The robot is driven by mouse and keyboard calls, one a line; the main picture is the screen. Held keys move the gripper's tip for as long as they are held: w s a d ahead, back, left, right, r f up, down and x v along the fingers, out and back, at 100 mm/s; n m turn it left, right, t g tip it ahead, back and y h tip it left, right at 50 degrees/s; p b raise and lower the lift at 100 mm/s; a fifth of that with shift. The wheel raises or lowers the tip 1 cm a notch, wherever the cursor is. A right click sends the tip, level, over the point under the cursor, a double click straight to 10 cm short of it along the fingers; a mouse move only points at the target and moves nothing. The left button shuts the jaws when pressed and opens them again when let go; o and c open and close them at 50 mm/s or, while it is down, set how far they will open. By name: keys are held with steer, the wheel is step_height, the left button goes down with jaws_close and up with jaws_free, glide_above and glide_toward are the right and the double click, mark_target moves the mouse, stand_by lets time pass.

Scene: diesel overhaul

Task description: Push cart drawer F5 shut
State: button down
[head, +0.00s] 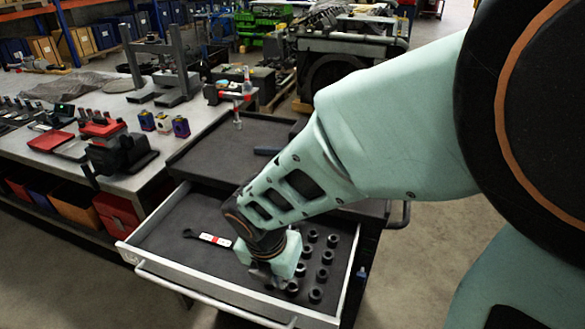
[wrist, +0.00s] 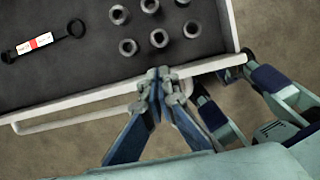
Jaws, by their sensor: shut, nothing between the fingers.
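The cart drawer (head: 132,252) stands pulled out, with a dark liner, pale walls and a bar handle (head: 190,287) along its front. No readable F5 mark shows. A black wrench (head: 205,238) with a red and white tag and several dark sockets (head: 316,295) lie inside. My gripper (wrist: 160,75) is shut and empty in the wrist view, its tips overlapping the drawer's front rim (wrist: 90,95) beside the sockets. I cannot tell whether they touch it.
The cart's dark top (head: 215,150) lies behind the drawer, with a small blue-handled tool on it. A workbench (head: 95,165) with a black vise (head: 120,155) and red trays stands close on the left. Bare floor (head: 60,270) shows in front and at right.

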mark_target(311, 231)
steer(key=shift+s+f, duration=0.1)
steer(key=shift+f, duration=0.2)
steer(key=b+x, duration=0.9)
steer(key=b, duration=0.1)
steer(key=shift+f, duration=0.3)
steer(key=shift+w+d+r, duration=0.15)
steer(key=shift+w+d, duration=0.1)
steer(key=shift+w, duration=0.4)
steer(key=w+d+p, duration=0.2)
steer(key=w+p, duration=0.1)
steer(key=w, duration=0.3)
steer(key=w+d+p, duration=0.2)
steer(key=w+p, duration=0.1)
steer(key=w, duration=0.3)
steer(key=w+d+p, duration=0.2)
steer(key=w+p, duration=0.1)
steer(key=w, duration=0.3)
steer(key=shift+d+p, duration=0.2)
steer(key=shift+p, duration=0.1)
steer(key=shift+w+d, duration=0.25)
steer(key=shift+w, duration=0.5)
steer(key=shift+p, duration=0.3)
